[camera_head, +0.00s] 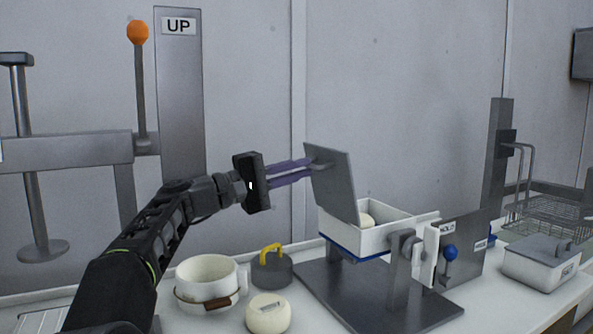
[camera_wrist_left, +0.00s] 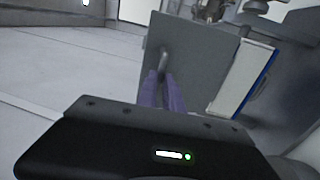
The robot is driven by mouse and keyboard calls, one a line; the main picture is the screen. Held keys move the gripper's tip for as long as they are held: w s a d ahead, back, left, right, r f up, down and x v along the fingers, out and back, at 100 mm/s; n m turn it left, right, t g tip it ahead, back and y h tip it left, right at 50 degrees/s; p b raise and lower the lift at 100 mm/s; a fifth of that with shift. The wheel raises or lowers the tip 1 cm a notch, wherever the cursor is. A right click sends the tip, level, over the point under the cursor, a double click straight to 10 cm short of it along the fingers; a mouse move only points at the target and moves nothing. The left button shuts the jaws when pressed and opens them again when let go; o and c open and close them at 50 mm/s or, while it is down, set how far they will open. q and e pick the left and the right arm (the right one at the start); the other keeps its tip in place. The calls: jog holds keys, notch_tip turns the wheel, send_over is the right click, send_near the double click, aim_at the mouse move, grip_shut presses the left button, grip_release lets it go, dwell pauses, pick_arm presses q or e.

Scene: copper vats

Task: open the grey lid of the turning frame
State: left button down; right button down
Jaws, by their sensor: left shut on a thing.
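The grey lid (camera_head: 334,184) of the turning frame stands steeply raised at the left side of the white box (camera_head: 345,233). A pale rounded thing (camera_head: 367,220) shows inside the box. My left gripper (camera_head: 312,170) has its purple fingers shut on the lid's handle, on the lid's outer face. In the left wrist view the fingers (camera_wrist_left: 166,85) meet at the handle (camera_wrist_left: 163,58) and the lid (camera_wrist_left: 190,60) fills the middle. The turning frame's dark base (camera_head: 370,300) stands on the counter. My right gripper is not in view.
A white pot (camera_head: 207,275) with a brown-handled band, a dark weight with a yellow handle (camera_head: 272,268) and a cream round cheese-like thing (camera_head: 267,314) stand left of the frame. A wire basket (camera_head: 545,212) stands behind.

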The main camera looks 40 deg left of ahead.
pick_arm(q)
jog(key=shift+w+d+f, duration=0.15)
jog(key=shift+w+f, duration=0.05)
jog(key=shift+f, duration=0.35)
jog(key=c, duration=1.5)
grip_release()
jog(key=shift+w+d, duration=0.1)
jog(key=shift+w, duration=0.05)
jog(key=shift+r, duration=0.1)
